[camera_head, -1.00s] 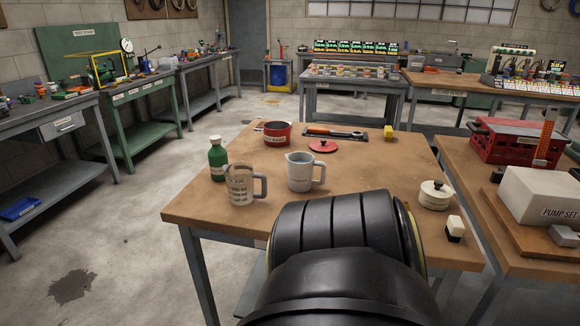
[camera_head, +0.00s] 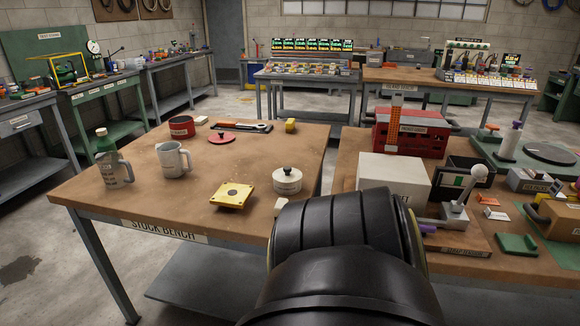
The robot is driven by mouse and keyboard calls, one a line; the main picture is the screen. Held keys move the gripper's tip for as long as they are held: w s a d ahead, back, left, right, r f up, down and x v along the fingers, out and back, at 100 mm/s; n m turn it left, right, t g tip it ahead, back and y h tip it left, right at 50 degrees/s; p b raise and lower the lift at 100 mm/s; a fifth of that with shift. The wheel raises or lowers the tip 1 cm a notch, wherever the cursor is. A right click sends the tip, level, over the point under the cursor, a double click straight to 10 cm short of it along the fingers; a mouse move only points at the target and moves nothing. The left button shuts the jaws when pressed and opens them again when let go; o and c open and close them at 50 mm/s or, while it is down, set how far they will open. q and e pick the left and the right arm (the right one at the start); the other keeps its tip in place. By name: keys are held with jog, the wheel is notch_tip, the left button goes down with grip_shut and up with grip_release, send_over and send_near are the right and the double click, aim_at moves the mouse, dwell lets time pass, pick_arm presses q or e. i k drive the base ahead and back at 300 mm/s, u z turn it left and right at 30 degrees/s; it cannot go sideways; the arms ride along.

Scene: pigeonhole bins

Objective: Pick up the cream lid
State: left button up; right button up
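The cream lid (camera_head: 288,172) has a dark knob and sits on top of a short cream pot (camera_head: 287,185), near the right edge of the stock bench (camera_head: 130,195). Neither gripper is in view. A large black arm link of mine fills the lower middle of the picture, just in front of the pot. The pot and lid are clear of it in the picture, and nothing holds them.
A yellow plate (camera_head: 233,195) lies left of the pot. A crowded second bench with a pale box (camera_head: 395,178) lies right.

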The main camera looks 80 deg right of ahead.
aim_at(286, 175)
jog(key=z, duration=1.45)
